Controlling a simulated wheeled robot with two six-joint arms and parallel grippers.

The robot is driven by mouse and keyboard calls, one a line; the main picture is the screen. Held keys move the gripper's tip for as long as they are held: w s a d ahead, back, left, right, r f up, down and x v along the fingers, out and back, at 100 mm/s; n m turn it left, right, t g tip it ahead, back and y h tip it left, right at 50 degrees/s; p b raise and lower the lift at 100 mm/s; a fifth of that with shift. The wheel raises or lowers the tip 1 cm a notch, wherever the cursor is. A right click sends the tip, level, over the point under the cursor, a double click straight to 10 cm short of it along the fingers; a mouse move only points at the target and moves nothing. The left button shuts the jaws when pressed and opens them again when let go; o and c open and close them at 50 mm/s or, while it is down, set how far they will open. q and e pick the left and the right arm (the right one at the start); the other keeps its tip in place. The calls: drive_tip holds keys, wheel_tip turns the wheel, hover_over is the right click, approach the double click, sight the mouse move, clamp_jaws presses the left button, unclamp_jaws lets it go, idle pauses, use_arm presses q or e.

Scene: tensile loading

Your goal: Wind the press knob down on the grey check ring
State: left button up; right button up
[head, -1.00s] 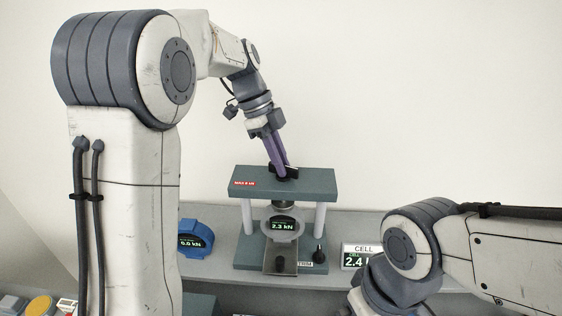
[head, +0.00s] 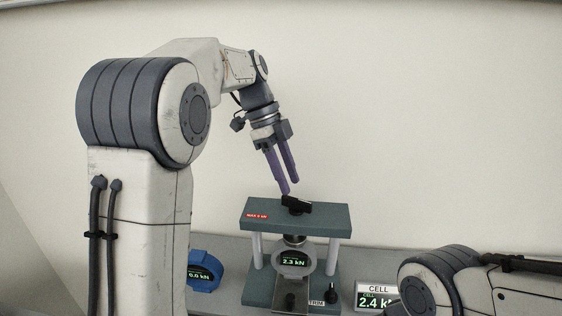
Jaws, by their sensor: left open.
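The press (head: 320,217) is a grey-green frame with a top plate, two pale posts and a base. Its black knob (head: 297,205) sits on top of the plate. The grey check ring (head: 293,272) stands in the press under the screw, its display reading 2.3 kN. My left gripper (head: 291,188) has purple fingers, open and empty. Its fingertips are just above and behind the knob; whether they touch it is unclear. My right arm (head: 440,282) shows at the lower right, but its gripper is out of view.
A blue ring (head: 204,271) reading 0.0 kN stands left of the press, partly hidden by my left arm. A CELL display (head: 376,296) reading 2.4 kN stands to the right. A small black knob (head: 331,293) and a TRIM label are on the press base.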

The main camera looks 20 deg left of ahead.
use_arm(q)
drive_tip(key=v, duration=0.5)
drive_tip(key=shift+a+r, duration=0.15)
drive_tip(key=shift+r, duration=0.2)
drive_tip(key=s+d+f+n+y+b, duration=0.2)
drive_tip(key=s+d+f+n, duration=0.4)
drive_tip(key=s+d+f, duration=0.45)
drive_tip(key=s+d+f+n, duration=0.1)
drive_tip(key=s+f+n, duration=0.2)
drive_tip(key=s+f, duration=0.3)
drive_tip(key=s+d+f+n+y+b, duration=0.1)
drive_tip(key=s+d+f+n, duration=0.1)
drive_tip(key=s+f, duration=0.4)
drive_tip(key=s+n, duration=0.1)
drive_tip(key=s, duration=0.3)
drive_tip(key=shift+s+n+t, duration=0.3)
drive_tip(key=shift+s, duration=0.1)
